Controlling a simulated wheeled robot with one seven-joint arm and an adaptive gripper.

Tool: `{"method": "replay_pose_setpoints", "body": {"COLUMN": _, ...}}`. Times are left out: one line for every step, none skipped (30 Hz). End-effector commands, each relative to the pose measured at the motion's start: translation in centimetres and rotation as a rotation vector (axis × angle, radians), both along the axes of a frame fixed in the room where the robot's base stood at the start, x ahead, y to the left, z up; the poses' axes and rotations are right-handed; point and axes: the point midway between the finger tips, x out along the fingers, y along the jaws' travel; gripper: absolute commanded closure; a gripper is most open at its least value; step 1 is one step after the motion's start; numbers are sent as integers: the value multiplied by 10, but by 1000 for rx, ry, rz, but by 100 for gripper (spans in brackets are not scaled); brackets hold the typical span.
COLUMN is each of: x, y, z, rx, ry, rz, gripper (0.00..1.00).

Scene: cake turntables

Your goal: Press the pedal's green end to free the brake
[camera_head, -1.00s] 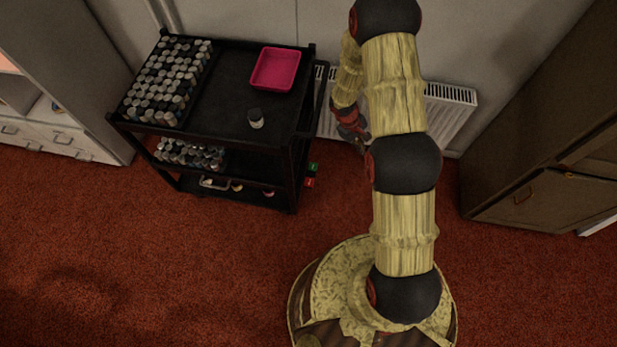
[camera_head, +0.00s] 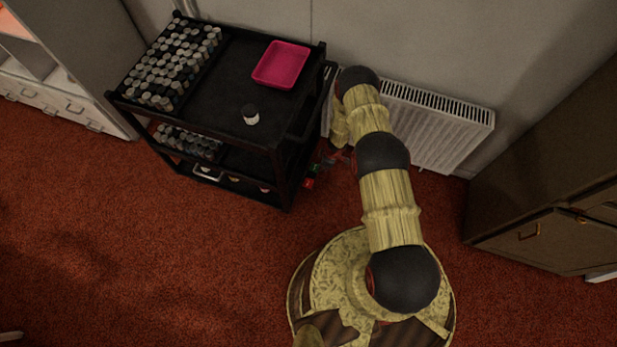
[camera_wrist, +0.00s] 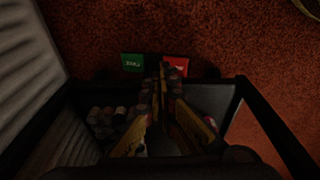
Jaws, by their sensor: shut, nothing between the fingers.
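The pedal's green end (camera_head: 315,167) sits low beside the right side of the black cart, with its red end (camera_head: 310,183) nearer the camera. In the wrist view the green end (camera_wrist: 132,63) is on the left and the red end (camera_wrist: 176,66) on the right, both lettered. My gripper (camera_head: 328,159) is low beside the cart, close to the green end. In the wrist view my gripper (camera_wrist: 166,68) is shut and empty; its fingertips appear between the two ends, overlapping the red end's left edge. I cannot tell whether it touches the pedal.
The black cart (camera_head: 225,110) carries several jars (camera_head: 170,65), a pink tray (camera_head: 281,65) and a lone jar (camera_head: 251,114). A radiator (camera_head: 430,125) is on the wall behind my arm. A brown cabinet (camera_head: 545,190) stands right. Red carpet is clear in front.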

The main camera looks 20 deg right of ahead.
Motion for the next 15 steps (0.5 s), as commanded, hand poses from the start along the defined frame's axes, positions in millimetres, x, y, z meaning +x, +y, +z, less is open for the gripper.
{"method": "replay_pose_setpoints", "body": {"x": 9, "y": 8, "z": 4, "rx": 33, "ry": -11, "rz": 22, "gripper": 100}}
{"method": "replay_pose_setpoints", "body": {"x": 11, "y": 14, "z": 5, "rx": 54, "ry": -13, "rz": 33, "gripper": 100}}
{"method": "replay_pose_setpoints", "body": {"x": 11, "y": 21, "z": 7, "rx": 81, "ry": -11, "rz": 43, "gripper": 100}}
{"method": "replay_pose_setpoints", "body": {"x": 10, "y": 26, "z": 8, "rx": 100, "ry": -5, "rz": 46, "gripper": 100}}
{"method": "replay_pose_setpoints", "body": {"x": 8, "y": 30, "z": 8, "rx": 118, "ry": 1, "rz": 44, "gripper": 100}}
{"method": "replay_pose_setpoints", "body": {"x": 7, "y": 35, "z": 10, "rx": 136, "ry": 7, "rz": 37, "gripper": 100}}
{"method": "replay_pose_setpoints", "body": {"x": 6, "y": 38, "z": 11, "rx": 148, "ry": 9, "rz": 26, "gripper": 100}}
{"method": "replay_pose_setpoints", "body": {"x": 6, "y": 39, "z": 11, "rx": 155, "ry": 12, "rz": 16, "gripper": 100}}
{"method": "replay_pose_setpoints", "body": {"x": 7, "y": 40, "z": 12, "rx": 159, "ry": 14, "rz": 6, "gripper": 100}}
{"method": "replay_pose_setpoints", "body": {"x": 7, "y": 39, "z": 12, "rx": 158, "ry": 14, "rz": 1, "gripper": 100}}
{"method": "replay_pose_setpoints", "body": {"x": 7, "y": 39, "z": 11, "rx": 158, "ry": 15, "rz": -2, "gripper": 100}}
{"method": "replay_pose_setpoints", "body": {"x": 7, "y": 39, "z": 11, "rx": 158, "ry": 15, "rz": -3, "gripper": 100}}
{"method": "replay_pose_setpoints", "body": {"x": 7, "y": 39, "z": 11, "rx": 157, "ry": 15, "rz": -3, "gripper": 100}}
{"method": "replay_pose_setpoints", "body": {"x": 7, "y": 39, "z": 11, "rx": 157, "ry": 15, "rz": -3, "gripper": 100}}
{"method": "replay_pose_setpoints", "body": {"x": 7, "y": 39, "z": 11, "rx": 157, "ry": 15, "rz": -3, "gripper": 100}}
